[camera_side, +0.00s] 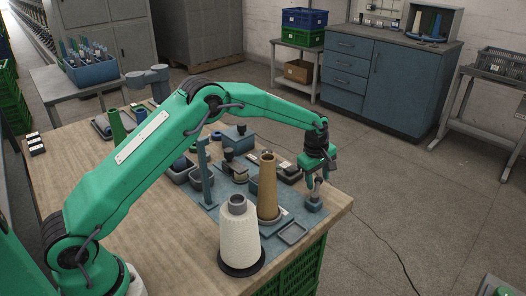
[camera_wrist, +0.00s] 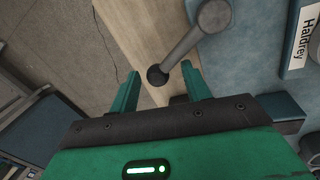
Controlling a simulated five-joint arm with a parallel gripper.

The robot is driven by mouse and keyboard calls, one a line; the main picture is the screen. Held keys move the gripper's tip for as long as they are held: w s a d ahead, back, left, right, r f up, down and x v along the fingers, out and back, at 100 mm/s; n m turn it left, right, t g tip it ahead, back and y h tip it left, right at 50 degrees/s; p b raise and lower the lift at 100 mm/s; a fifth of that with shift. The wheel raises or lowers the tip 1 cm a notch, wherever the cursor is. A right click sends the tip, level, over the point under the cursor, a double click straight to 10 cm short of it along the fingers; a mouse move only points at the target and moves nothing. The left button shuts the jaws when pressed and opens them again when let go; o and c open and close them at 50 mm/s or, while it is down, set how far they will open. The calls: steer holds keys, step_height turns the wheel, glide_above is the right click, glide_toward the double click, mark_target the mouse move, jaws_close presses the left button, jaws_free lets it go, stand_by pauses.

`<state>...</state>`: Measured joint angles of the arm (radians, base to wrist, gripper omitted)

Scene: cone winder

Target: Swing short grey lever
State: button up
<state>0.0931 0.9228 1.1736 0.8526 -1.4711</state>
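The short grey lever (camera_wrist: 188,43) shows in the wrist view, running from a round pivot at the top down to a dark ball knob (camera_wrist: 157,76). My gripper (camera_wrist: 160,84) is open, with one green finger on each side of the knob. A gap shows between the knob and each finger. The lever (camera_side: 318,187) is small there and partly hidden by the fingers.
A tan cone (camera_side: 268,188) stands just left of my gripper. A white cone (camera_side: 239,232) stands nearer the camera. A blue upright post (camera_side: 207,178) and several small parts are further left. The wooden table's (camera_side: 338,205) right edge is close to my gripper.

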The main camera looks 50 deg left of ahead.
jaws_close()
steer(key=shift+s, duration=0.1)
steer(key=shift+s+a+n, duration=0.25)
steer(key=shift+n, duration=0.4)
steer(key=shift+s+a+n, duration=0.2)
steer(key=shift+a+n, duration=0.05)
steer(key=shift+n, duration=0.4)
steer(key=shift+s+a+n, duration=0.35)
steer(key=shift+s+n, duration=0.15)
steer(key=shift+n, duration=0.4)
steer(key=shift+s+a+n, duration=0.3)
steer(key=shift+s+n, duration=0.2)
steer(key=shift+n, duration=0.4)
jaws_free()
steer(key=shift+o, duration=1.1)
steer(key=shift+a, duration=0.1)
steer(key=shift+r, duration=0.15)
